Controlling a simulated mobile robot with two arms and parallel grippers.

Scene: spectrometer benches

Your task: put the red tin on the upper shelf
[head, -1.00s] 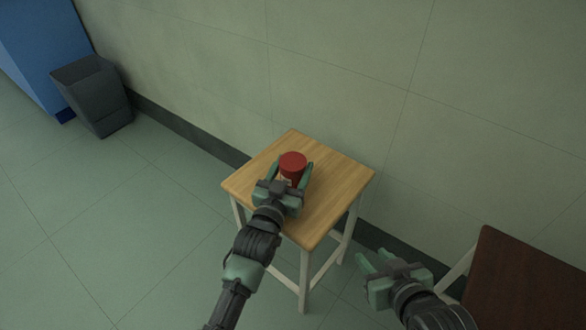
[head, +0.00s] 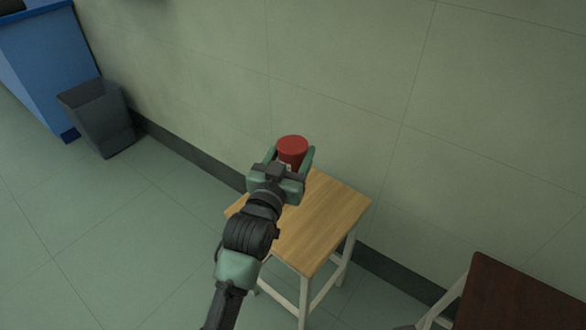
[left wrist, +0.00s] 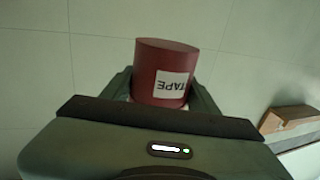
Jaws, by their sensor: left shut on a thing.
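The red tin (head: 292,149) is between the fingers of my left gripper (head: 289,158) in the head view, above the far part of a small wooden stool. In the left wrist view the tin (left wrist: 166,62) shows a white label reading "TAPE", upside down in the picture. My left gripper (left wrist: 163,90) is shut on it there, with a green finger on either side. My right gripper is out of view. No upper shelf can be made out in these frames.
The stool (head: 322,222) has a bare wooden top and pale legs. A dark brown table or seat (head: 515,300) is at the lower right. A grey bin (head: 100,117) and a blue cabinet (head: 48,70) stand at the left. The wall is close behind the stool.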

